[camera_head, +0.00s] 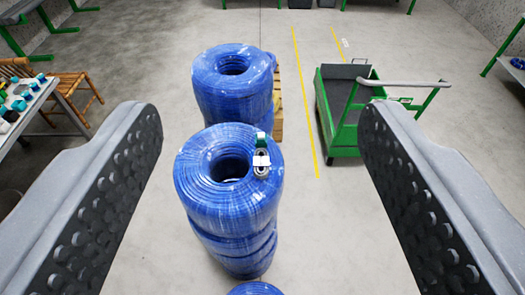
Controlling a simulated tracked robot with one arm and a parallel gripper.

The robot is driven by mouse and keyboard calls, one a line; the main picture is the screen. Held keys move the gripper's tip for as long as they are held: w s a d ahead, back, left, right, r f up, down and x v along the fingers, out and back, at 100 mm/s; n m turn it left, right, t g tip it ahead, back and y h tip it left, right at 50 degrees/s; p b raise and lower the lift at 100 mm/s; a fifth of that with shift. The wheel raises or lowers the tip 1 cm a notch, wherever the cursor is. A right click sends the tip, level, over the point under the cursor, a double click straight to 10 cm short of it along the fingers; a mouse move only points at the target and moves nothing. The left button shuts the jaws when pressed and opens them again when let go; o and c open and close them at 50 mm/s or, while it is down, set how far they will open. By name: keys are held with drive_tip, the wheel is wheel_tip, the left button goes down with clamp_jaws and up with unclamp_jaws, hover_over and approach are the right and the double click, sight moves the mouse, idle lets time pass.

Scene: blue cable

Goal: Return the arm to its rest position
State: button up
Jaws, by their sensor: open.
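My gripper (262,135) shows as two grey fingers with dark dimpled pads at the left and right of the view. The fingers are wide apart and nothing is between the pads. Beyond and below them, a stack of blue cable coils (215,195) stands on the floor. A small green, white and grey item (261,160) sits on the right part of its top coil. A second stack of blue coils (232,95) stands behind it. The rest of my arm is out of view.
A green cart (345,110) with a grey handle stands right of the coils, past a yellow floor line (303,100). A wooden chair (75,88) and a table (35,105) with small items are at left. A wooden pallet (277,110) is partly hidden. Concrete floor (150,50) is clear behind.

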wheel_tip(320, 180, down, 10)
drive_tip(key=b, duration=0.9)
drive_tip(key=shift+r, duration=0.2)
